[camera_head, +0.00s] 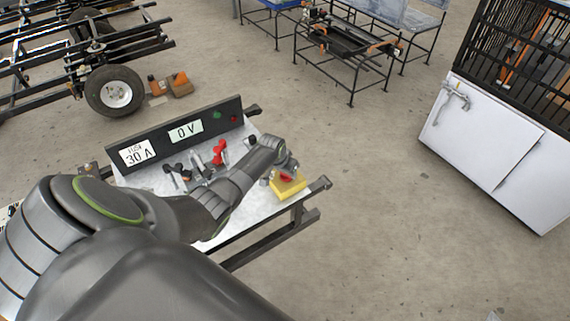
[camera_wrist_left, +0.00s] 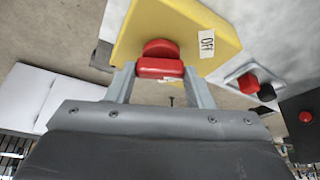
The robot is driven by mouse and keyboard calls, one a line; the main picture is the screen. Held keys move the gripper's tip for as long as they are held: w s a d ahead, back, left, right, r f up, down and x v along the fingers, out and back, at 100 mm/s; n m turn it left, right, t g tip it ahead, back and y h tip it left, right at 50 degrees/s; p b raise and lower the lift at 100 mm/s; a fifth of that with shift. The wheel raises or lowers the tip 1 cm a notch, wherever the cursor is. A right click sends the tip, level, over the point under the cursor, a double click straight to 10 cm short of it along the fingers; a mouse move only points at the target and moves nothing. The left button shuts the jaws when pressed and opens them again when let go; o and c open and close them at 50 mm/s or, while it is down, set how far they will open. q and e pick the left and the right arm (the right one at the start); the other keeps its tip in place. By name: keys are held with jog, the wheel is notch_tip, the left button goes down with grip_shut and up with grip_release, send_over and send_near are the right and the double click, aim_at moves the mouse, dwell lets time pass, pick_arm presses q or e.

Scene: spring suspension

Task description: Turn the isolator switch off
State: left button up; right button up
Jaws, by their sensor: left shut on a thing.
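The isolator switch is a yellow box (camera_head: 291,190) with a red knob (camera_head: 286,178), at the right end of the white bench top. In the left wrist view, the yellow box (camera_wrist_left: 180,22) fills the top and its red knob (camera_wrist_left: 160,48) has a bar-shaped handle. A white label reading "OFF" (camera_wrist_left: 207,43) is on the box to the right of the knob. My left gripper (camera_wrist_left: 160,78) is shut on the knob's handle, one finger on each side. In the head view my left gripper (camera_head: 280,174) partly hides the box. My right gripper is out of view.
A black panel (camera_head: 160,146) behind the bench top reads "FUSE 30 A" and "0 V", with a green and a red lamp. Red (camera_head: 219,152) and black parts stand left of my arm. A wheeled chassis (camera_head: 110,90) and white cabinet (camera_head: 485,140) stand apart on open floor.

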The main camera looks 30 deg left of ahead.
pick_arm(q)
jog(key=shift+r+n+y+p, duration=0.2)
jog(key=shift+n+y+p, duration=0.35)
jog(key=shift+n, duration=0.55)
jog(key=shift+d+f+n+y+p, duration=0.1)
jog(key=shift+n+y+p, duration=0.25)
jog(key=shift+n, duration=0.55)
jog(key=o, duration=1)
jog(key=shift+g, duration=0.3)
jog(key=shift+s+r+p, duration=0.15)
jog(key=shift+r+p, duration=0.25)
jog(key=shift+r, duration=0.05)
jog(key=p+v, duration=0.1)
jog(key=v, duration=1.5)
jog(key=shift+s+r+p, duration=0.15)
jog(key=shift+s+p, duration=0.05)
jog(key=shift+p, duration=0.15)
